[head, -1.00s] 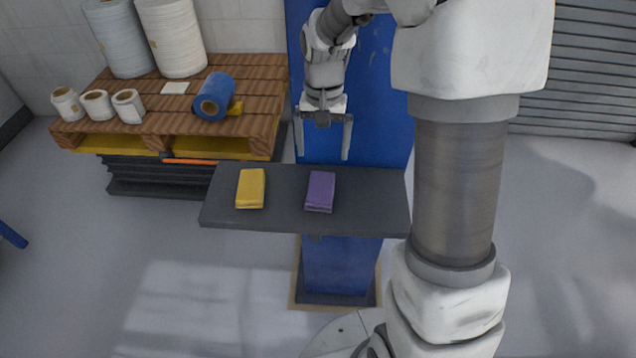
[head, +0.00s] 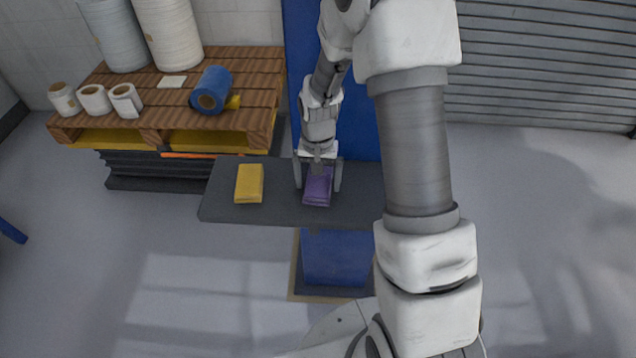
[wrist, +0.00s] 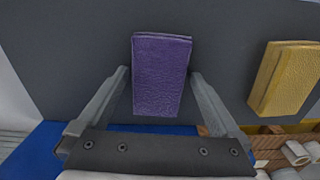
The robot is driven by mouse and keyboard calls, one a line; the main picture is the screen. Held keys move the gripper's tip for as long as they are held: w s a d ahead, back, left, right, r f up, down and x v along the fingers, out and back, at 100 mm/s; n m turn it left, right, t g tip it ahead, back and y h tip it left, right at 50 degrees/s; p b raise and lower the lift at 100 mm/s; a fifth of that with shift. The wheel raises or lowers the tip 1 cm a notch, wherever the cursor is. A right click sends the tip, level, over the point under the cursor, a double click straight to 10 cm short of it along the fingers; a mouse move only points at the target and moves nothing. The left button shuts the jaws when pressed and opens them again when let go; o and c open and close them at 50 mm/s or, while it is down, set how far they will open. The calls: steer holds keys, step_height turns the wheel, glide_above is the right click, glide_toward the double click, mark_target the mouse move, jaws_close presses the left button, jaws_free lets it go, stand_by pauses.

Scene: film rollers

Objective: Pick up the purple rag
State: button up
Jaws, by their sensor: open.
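The purple rag (head: 317,190) is a folded rectangular block lying on the dark grey shelf (head: 272,208). It also shows in the wrist view (wrist: 161,76), upper middle. My gripper (head: 318,186) is open, with one finger on each side of the rag. In the wrist view, my gripper (wrist: 158,75) has its fingertips beside the rag's lower half, with the rag between them. I see no clear grip on it. How high the fingertips are above the shelf is hard to tell.
A folded yellow rag (head: 249,184) lies left of the purple rag on the same shelf; it also shows in the wrist view (wrist: 286,80). A blue panel (head: 366,125) stands behind the shelf. A wooden pallet (head: 262,78) with several rolls is at back left.

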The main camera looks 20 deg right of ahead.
mark_target(321, 180)
steer(key=c, duration=1.2)
steer(key=shift+r, duration=0.5)
steer(key=r, duration=0.3)
steer(key=shift+s+d+r+b, duration=0.1)
steer(key=shift+d+r+b, duration=0.15)
steer(key=shift+d+b, duration=0.15)
steer(key=s+d+r, duration=0.1)
steer(key=d+r, duration=0.1)
steer(key=d, duration=0.1)
steer(key=s+d+r, duration=0.1)
steer(key=d+r, duration=0.1)
steer(key=d, duration=0.2)
steer(key=s+d+r+b, duration=0.1)
steer(key=d+r, duration=0.1)
steer(key=d, duration=0.1)
steer(key=shift+s+d+r, duration=0.15)
steer(key=shift+s+r, duration=0.1)
steer(key=shift+s, duration=0.1)
